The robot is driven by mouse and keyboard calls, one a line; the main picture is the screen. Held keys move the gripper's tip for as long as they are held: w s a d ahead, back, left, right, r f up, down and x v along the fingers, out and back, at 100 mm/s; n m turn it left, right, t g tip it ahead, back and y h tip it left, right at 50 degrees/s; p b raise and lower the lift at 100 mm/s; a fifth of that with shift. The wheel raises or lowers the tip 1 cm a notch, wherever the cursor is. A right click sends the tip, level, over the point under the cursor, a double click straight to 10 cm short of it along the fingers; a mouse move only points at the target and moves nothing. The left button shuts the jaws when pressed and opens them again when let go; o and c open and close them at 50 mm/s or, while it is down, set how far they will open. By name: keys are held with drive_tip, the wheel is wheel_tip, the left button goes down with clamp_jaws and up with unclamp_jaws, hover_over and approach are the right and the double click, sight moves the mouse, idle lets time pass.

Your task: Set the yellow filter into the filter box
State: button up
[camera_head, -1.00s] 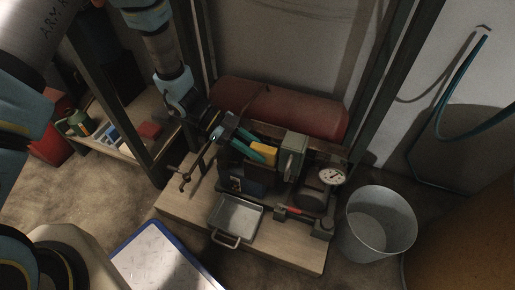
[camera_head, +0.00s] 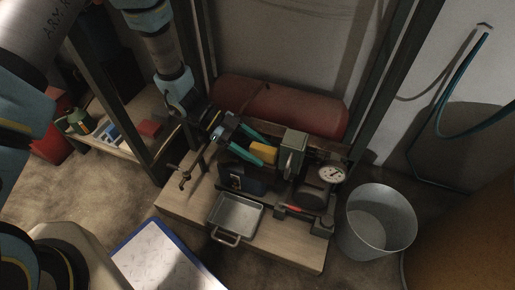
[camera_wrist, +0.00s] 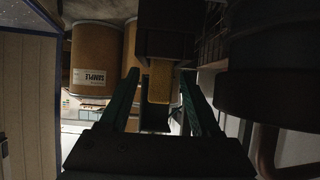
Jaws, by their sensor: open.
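The yellow filter (camera_head: 263,153) is a small yellow block at the left side of an upright grey-green housing (camera_head: 292,152), which looks like the filter box. In the wrist view the filter (camera_wrist: 160,82) lies between my teal fingers, with a gap on both sides. Its far end meets a dark housing (camera_wrist: 165,38); how deep it sits is hidden. My gripper (camera_head: 262,151) comes in from the left and is open around the filter. Its spread fingers also show in the wrist view (camera_wrist: 160,74).
A pressure gauge (camera_head: 331,175) stands right of the housing, and a metal tray (camera_head: 236,215) lies in front on the wooden bench (camera_head: 277,248). A red tank (camera_head: 290,108) lies behind. A metal bucket (camera_head: 377,222) stands at the right.

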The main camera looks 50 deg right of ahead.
drive_tip(key=p+v, duration=0.3)
drive_tip(key=v, duration=0.7)
drive_tip(key=shift+w, duration=0.35)
drive_tip(key=shift+a+r, duration=0.15)
